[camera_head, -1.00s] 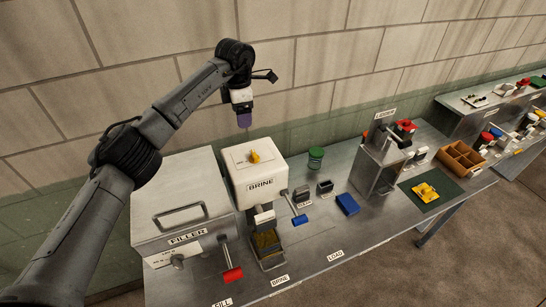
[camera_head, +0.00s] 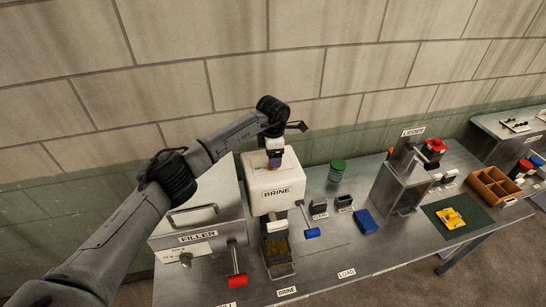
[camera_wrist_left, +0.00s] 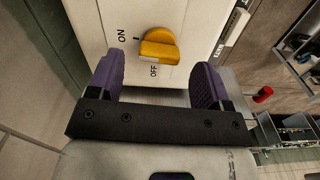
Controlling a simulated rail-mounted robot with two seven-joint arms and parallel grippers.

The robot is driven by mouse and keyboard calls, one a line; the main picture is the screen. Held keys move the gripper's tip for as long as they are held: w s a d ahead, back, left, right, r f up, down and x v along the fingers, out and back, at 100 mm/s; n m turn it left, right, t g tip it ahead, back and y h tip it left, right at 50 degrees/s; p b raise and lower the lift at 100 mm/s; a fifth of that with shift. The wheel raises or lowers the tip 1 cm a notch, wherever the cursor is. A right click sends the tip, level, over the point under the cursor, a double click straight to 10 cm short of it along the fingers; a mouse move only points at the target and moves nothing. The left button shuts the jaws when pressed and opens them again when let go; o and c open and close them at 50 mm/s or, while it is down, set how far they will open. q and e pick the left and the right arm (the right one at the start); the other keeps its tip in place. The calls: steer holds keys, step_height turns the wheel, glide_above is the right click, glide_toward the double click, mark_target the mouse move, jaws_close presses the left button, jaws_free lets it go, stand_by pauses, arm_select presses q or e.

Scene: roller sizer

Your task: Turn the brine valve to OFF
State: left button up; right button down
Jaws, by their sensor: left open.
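The brine machine (camera_head: 268,190) is a white box labelled BRINE on the steel bench. Its yellow valve knob (camera_wrist_left: 160,48) is on the top face, between ON and OFF marks, in the left wrist view. The knob's grip bar lies slanted; I cannot tell exactly which mark it points to. My left gripper (camera_wrist_left: 157,80) is open, its purple fingers either side of the knob's line but short of it, not touching. In the head view the left gripper (camera_head: 275,160) is above the box top and hides the knob. My right gripper is not in view.
The filler machine (camera_head: 200,212) with a red-handled lever (camera_head: 237,280) stands left of the brine box. A blue-handled lever (camera_head: 312,232), a green-lidded jar (camera_head: 337,168) and a blue block (camera_head: 366,222) are to its right. The wall is close behind.

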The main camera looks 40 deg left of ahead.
arm_select(q)
steer(key=shift+f, duration=1.3)
steer(key=c, duration=0.9)
